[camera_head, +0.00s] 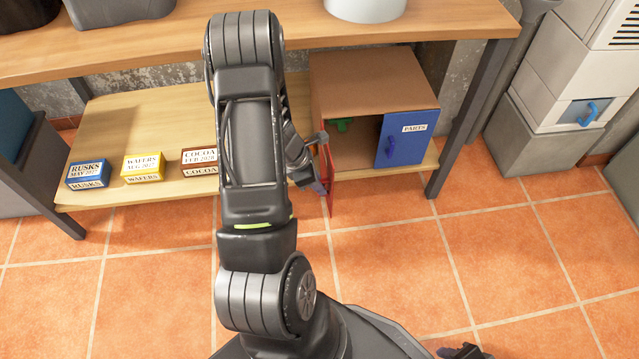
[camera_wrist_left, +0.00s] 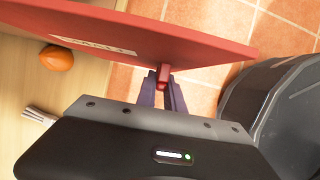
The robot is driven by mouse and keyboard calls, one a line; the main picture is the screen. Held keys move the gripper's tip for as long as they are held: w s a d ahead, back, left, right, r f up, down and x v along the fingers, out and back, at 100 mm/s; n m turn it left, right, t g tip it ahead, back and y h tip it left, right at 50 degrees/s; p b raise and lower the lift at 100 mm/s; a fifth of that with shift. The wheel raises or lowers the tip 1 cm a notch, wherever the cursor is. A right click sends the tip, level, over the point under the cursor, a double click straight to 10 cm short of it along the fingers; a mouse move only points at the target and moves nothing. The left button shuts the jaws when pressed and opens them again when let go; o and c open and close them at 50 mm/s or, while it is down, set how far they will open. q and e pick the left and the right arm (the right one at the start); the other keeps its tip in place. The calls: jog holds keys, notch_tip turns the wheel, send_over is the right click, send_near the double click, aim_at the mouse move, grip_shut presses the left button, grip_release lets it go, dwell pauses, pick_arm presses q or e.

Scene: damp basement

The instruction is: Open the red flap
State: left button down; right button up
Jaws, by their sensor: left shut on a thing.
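The red flap (camera_head: 327,181) is the left door of a brown cabinet (camera_head: 375,80) on the lower shelf. It stands swung out, nearly edge-on in the head view, and the left side of the cabinet is open. The flap's broad red face with a pale label (camera_wrist_left: 98,46) fills the top of the left wrist view. My left gripper (camera_head: 320,187) is at the flap's outer edge. In the wrist view its fingers (camera_wrist_left: 163,84) are shut on the flap's small red handle. My right gripper (camera_head: 465,352) is partly cut off at the bottom edge; its jaws are unclear.
A blue door (camera_head: 404,139) marked PARTS covers the cabinet's right side. A green thing (camera_head: 341,125) shows inside. Boxes of rusks (camera_head: 87,174), wafers (camera_head: 142,167) and cocoa (camera_head: 199,161) stand left on the shelf. An orange round thing (camera_wrist_left: 57,58) shows near the flap. Floor in front is clear.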

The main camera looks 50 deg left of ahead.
pick_arm(q)
jog(key=c, duration=1.4)
grip_release()
jog(key=shift+c, duration=0.2)
jog(key=shift+r, duration=0.1)
jog(key=p+v, duration=0.3)
jog(key=v, duration=0.4)
jog(key=shift+r, duration=0.3)
jog(key=shift+s, duration=0.2)
